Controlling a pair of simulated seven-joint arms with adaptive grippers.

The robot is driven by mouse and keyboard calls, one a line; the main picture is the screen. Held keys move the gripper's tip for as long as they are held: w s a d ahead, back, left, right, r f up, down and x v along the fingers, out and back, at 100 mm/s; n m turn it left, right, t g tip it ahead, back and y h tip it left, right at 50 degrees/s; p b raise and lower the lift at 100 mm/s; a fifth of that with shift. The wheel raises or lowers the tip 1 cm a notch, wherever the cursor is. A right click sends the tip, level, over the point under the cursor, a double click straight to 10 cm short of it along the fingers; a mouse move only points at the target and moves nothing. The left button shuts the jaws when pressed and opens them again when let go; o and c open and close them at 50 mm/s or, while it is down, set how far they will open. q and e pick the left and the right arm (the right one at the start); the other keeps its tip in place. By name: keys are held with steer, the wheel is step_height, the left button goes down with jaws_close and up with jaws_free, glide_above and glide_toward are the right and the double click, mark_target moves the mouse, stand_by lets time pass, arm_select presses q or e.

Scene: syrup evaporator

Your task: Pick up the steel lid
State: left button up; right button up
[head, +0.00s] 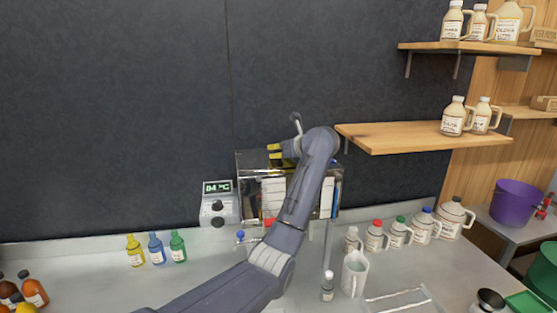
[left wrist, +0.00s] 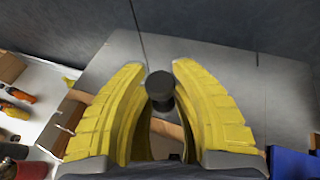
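The steel lid (left wrist: 225,75) shows in the left wrist view as a flat, shiny grey plate with a dark round knob (left wrist: 160,88) standing on it. In the head view, it appears to lie on top of a box-shaped rack (head: 250,181) against the back wall, largely hidden by my left arm. My left gripper (head: 275,152) is above the rack. In the left wrist view, its two yellow fingers (left wrist: 160,65) are apart, one on each side of the knob, with small gaps visible. My right gripper is in neither view.
A grey temperature display (head: 219,205) stands left of the rack. A wooden shelf (head: 425,136) with jugs juts out to the right.

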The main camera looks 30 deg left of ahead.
arm_select(q)
jaws_close()
steer(key=shift+r, duration=0.1)
